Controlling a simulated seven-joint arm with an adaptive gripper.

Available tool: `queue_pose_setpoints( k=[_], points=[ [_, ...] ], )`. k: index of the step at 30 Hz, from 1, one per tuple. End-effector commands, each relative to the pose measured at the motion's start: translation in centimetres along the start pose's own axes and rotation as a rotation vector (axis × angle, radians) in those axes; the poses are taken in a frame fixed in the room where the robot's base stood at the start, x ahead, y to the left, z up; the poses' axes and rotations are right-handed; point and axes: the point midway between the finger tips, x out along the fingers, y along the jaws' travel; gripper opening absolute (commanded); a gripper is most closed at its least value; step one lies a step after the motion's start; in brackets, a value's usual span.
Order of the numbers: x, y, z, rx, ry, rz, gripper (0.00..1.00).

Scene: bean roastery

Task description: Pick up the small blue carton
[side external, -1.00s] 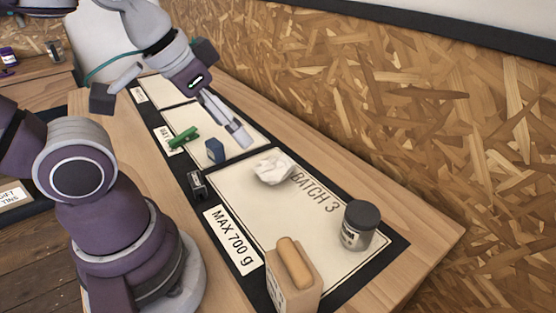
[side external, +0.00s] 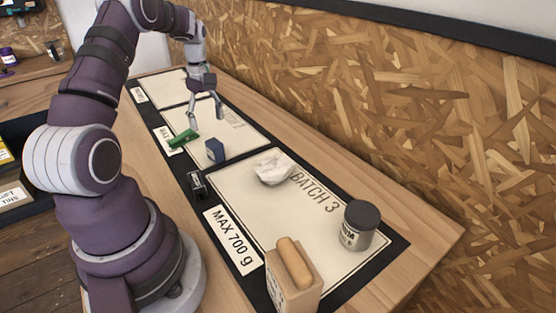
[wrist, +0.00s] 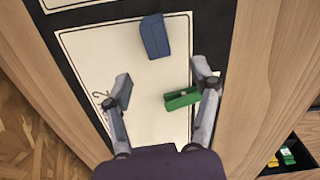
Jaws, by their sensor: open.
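The small blue carton (side external: 215,150) stands on the middle cream panel of the mat, near its front edge. It also shows in the wrist view (wrist: 155,37), at the top and beyond my fingertips. My gripper (side external: 206,117) is open and empty above the same panel, behind the carton and apart from it. A green object (side external: 184,138) lies beside the carton; in the wrist view the green object (wrist: 182,98) is close to the right finger.
A black sharpener-like item (side external: 197,184) sits on the mat's dark border. Crumpled white paper (side external: 273,167) and a dark-lidded jar (side external: 359,225) are on the front panel. A box with a tan roll-shaped thing (side external: 294,264) stands at the front. A chipboard wall (side external: 400,120) rises behind.

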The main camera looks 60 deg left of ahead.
Motion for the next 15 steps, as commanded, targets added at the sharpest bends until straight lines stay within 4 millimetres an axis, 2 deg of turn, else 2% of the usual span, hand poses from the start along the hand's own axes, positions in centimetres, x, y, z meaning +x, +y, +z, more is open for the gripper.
queue_pose_setpoints(
  k=[3, 7, 12, 15],
  points=[
    [2.4, -0.1, 0.1, 0.003, -0.003, -0.004, 0.61],
    [4.0, 0.0, 0.2, 0.005, -0.001, -0.002, 0.61],
    [7.4, 0.1, 0.4, 0.006, -0.002, -0.003, 0.61],
    [8.6, 0.1, 0.3, 0.007, 0.000, -0.001, 0.61]
  ],
)
